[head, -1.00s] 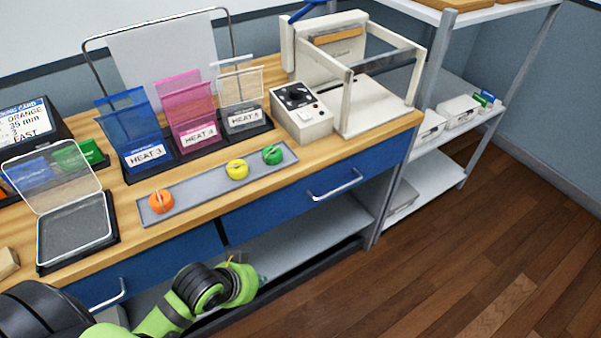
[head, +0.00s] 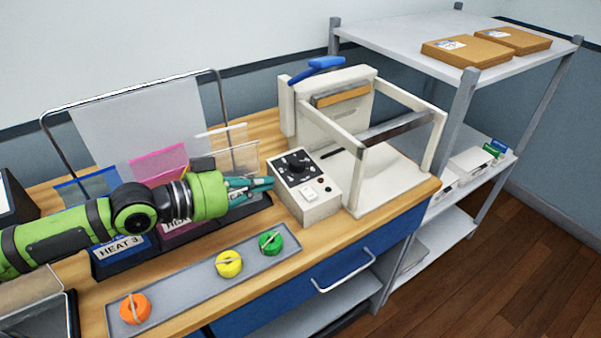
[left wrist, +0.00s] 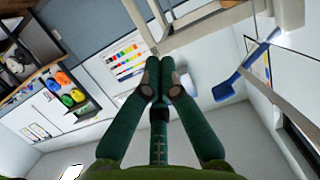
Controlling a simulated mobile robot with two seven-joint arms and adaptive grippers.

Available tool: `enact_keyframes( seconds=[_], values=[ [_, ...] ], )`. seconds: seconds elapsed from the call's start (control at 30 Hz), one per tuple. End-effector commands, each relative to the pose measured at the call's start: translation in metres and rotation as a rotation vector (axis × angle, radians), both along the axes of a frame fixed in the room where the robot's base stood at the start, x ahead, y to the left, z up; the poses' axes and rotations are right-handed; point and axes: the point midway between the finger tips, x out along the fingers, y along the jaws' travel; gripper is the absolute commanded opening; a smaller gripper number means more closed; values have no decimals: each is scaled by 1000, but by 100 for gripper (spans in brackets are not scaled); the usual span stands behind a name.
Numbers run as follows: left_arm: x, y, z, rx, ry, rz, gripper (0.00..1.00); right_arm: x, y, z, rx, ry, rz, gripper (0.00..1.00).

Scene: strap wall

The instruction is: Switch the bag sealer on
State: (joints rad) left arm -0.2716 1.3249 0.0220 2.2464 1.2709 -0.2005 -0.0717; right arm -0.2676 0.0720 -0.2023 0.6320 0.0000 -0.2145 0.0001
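The bag sealer (head: 305,210) is a cream machine on the bench, with a control box at its left and an open frame with a blue handle (head: 318,68). The box top has a black dial (head: 297,166) and a white rocker switch (head: 309,192). My left gripper (head: 268,184) points right, just left of the box, apparently above the bench and in front of the heat cards. Its teal fingers (left wrist: 160,72) come together at the tips with nothing between them. The blue handle also shows in the left wrist view (left wrist: 232,88). My right gripper is not in view.
Card holders (head: 115,250) stand under and behind my left arm. A metal shelf (head: 400,40) with cardboard boxes stands right of the sealer.

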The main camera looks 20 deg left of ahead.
Motion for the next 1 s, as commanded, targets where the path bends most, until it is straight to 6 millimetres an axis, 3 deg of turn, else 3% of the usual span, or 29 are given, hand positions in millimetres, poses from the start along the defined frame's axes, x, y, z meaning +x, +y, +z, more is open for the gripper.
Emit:
enact_keyframes(
  seconds=[0.37,0.5,0.77,1.0],
  values=[
    [1,0,1,-3,-2,0,0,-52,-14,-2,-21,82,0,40],
    [3,0,2,-4,-4,5,0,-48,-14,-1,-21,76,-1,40],
    [16,-9,-1,-7,-7,6,0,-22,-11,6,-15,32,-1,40],
    [39,-30,-6,-10,-6,1,0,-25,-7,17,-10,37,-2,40]
  ],
)
